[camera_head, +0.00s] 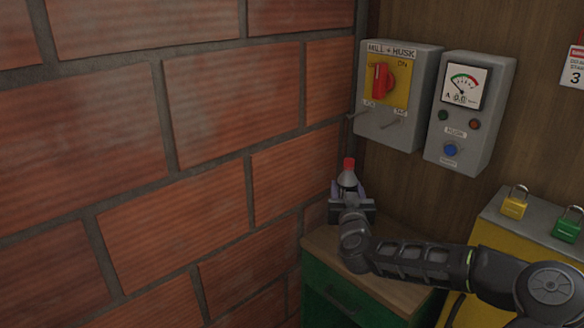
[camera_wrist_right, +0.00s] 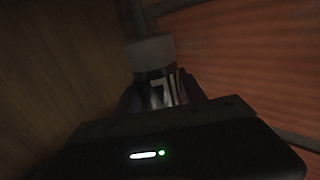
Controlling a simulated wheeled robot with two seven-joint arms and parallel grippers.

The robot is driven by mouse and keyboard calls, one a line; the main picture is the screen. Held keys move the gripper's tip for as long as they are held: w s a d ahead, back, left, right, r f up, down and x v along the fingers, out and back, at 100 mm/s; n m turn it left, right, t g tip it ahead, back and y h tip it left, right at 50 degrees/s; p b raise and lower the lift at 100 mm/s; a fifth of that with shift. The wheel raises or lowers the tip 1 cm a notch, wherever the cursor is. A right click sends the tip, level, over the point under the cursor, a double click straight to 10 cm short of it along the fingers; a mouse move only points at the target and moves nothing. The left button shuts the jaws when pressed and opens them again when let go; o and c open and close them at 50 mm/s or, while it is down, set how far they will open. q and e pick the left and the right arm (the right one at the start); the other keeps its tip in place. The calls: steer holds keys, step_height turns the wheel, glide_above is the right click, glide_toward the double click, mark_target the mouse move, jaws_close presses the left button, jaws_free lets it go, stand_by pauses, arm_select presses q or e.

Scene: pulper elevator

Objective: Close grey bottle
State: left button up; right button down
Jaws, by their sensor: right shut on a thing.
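A small bottle with a grey cone-shaped top (camera_head: 347,180) and a red tip (camera_head: 348,164) stands roughly upright above the wooden cabinet top, close to the brick corner. My right gripper (camera_head: 350,196) is shut around the bottle, and its jaws hide the lower part. In the dark right wrist view, the right gripper (camera_wrist_right: 160,98) holds a dark and pale patterned body (camera_wrist_right: 162,86) with a grey round part (camera_wrist_right: 150,52) beyond the jaws. I cannot tell whether the bottle touches the cabinet. My left gripper is not in view.
The green cabinet (camera_head: 340,300) with a wooden top stands below my right arm. A brick wall (camera_head: 130,170) is close on the left. A switch box (camera_head: 395,125) and meter box (camera_head: 470,110) hang behind. Yellow (camera_head: 515,203) and green (camera_head: 567,226) padlocks are at right.

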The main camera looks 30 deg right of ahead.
steer(key=s+a+f+n+t+y, duration=0.1)
steer(key=a+f+y, duration=0.3)
steer(key=a, duration=1)
steer(key=s+a+f+n+t+y, duration=0.1)
steer(key=a+f+n+y, duration=0.3)
steer(key=a+f, duration=0.4)
steer(key=shift+s+a+n, duration=0.3)
steer(key=shift+s+a, duration=0.35)
steer(key=shift+a, duration=2.7)
steer(key=s+a+f+n+g+y, duration=0.2)
steer(key=s+a+f+n+y, duration=0.1)
steer(key=s+a+n+y, duration=0.1)
steer(key=s+a+f+n+g+y, duration=0.2)
steer(key=s+a+y, duration=0.4)
steer(key=a, duration=0.5)
steer(key=shift+s+a+f+n+y, duration=0.2)
steer(key=shift+s+f+n+y, duration=0.05)
steer(key=shift+f+n+y, duration=0.7)
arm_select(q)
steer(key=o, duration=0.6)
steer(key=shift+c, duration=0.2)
